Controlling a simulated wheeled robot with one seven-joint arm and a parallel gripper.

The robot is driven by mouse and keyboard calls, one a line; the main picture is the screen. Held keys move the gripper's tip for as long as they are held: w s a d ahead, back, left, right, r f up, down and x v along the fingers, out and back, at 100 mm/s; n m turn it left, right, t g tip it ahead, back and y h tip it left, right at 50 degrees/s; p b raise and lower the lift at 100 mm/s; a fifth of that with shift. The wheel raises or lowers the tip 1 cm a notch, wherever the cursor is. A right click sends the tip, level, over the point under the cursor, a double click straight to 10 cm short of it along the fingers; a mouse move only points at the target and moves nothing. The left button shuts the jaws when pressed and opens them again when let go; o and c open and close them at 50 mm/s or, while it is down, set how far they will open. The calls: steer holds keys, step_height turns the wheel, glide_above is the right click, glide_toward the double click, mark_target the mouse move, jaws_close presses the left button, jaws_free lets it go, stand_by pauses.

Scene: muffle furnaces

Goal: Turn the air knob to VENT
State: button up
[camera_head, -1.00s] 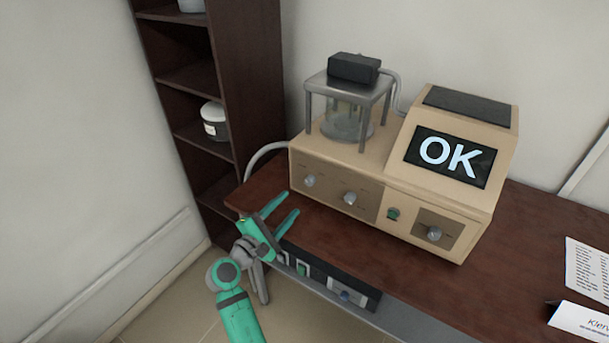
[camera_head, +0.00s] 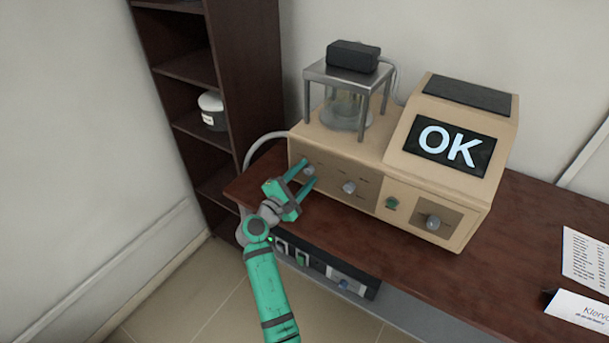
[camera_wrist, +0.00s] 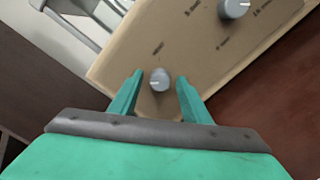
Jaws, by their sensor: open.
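The beige furnace unit (camera_head: 365,165) stands on the table, its screen reading "OK". Its front panel has a grey left knob (camera_head: 309,170), a grey middle knob (camera_head: 349,188) and a grey right knob (camera_head: 433,223). The labels are too small to read, so I cannot tell which is the air knob. My gripper (camera_head: 306,173) is open at the left knob. In the wrist view the left knob (camera_wrist: 160,79) sits between the two fingertips, with a gap on both sides. The middle knob (camera_wrist: 234,8) shows beyond, at the top.
A green button (camera_head: 392,203) sits right of the middle knob. A glass chamber (camera_head: 346,105) with a metal frame stands on the unit. A dark shelf (camera_head: 255,90) is at left. A power strip (camera_head: 320,270) runs below the table edge. Papers (camera_head: 588,262) lie at right.

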steer(key=c, duration=1)
steer(key=shift+c, duration=0.2)
steer(key=shift+m, duration=0.3)
steer(key=m, duration=1.2)
steer(key=shift+m, duration=2.6)
